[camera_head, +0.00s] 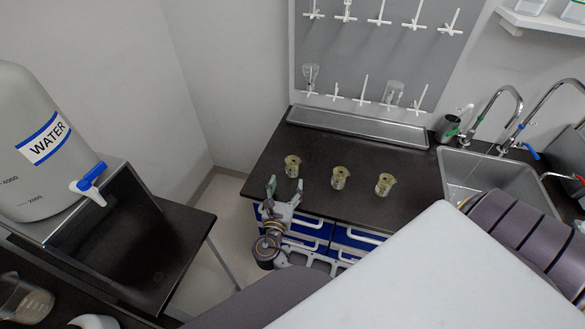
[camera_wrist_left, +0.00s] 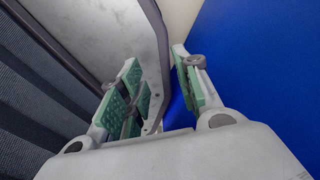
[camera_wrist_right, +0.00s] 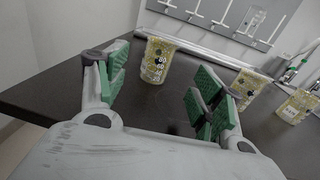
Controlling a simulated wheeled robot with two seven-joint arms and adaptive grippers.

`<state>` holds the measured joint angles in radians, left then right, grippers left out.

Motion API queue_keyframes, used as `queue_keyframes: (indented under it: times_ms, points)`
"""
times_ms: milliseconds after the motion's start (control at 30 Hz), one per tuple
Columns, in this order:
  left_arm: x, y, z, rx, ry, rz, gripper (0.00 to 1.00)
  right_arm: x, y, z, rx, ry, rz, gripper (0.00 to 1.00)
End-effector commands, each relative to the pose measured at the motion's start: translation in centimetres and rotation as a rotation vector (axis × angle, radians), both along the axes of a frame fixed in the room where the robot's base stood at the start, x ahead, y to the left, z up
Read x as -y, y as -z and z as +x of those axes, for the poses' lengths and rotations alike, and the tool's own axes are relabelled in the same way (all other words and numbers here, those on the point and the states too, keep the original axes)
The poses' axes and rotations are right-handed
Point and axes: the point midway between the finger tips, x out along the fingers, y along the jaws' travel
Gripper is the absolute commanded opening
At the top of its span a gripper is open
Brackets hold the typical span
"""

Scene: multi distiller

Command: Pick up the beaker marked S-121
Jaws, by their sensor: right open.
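Three small glass beakers with yellowish contents or markings stand upright in a row on the black counter (camera_head: 350,208): a left one (camera_head: 292,166), a middle one (camera_head: 339,178) and a right one (camera_head: 384,184). I cannot read S-121 on any of them. My right gripper (camera_head: 284,190) is open and empty at the counter's front edge, just short of the left beaker. In the right wrist view the left beaker (camera_wrist_right: 157,61) shows graduation marks beyond and between the open fingers (camera_wrist_right: 160,78). My left gripper (camera_wrist_left: 157,62) is open and empty, away from the beakers.
A drying rack (camera_head: 375,45) with a metal trough (camera_head: 355,128) stands behind the beakers. A sink (camera_head: 485,172) with taps is at right. A water tank (camera_head: 40,145) with a blue tap stands at left. Blue drawers (camera_head: 355,238) lie below the counter; a blue surface (camera_wrist_left: 250,70) is beside my left gripper.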

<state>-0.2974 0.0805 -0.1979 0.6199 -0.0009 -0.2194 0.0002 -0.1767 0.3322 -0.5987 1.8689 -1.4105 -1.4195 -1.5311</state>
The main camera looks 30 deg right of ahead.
Motion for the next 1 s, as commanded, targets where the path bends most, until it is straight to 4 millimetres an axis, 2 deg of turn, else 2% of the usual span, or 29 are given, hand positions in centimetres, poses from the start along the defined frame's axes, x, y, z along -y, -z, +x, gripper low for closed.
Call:
queue_keyframes:
  times_ms: [200, 400, 1000]
  points:
    - [-0.2, -0.3, 0.3, 0.003, 0.001, 0.001, 0.33, 2.1, -0.1, 2.1, -0.001, 0.001, -0.002, 0.68]
    - [-0.5, -0.5, 0.2, 0.003, 0.002, 0.006, 0.33, 3.2, 0.0, 3.3, -0.001, -0.001, -0.001, 0.68]
    - [-0.5, -0.5, -0.1, -0.002, 0.003, 0.005, 0.33, 4.1, 0.0, 4.2, -0.001, 0.0, -0.001, 0.68]
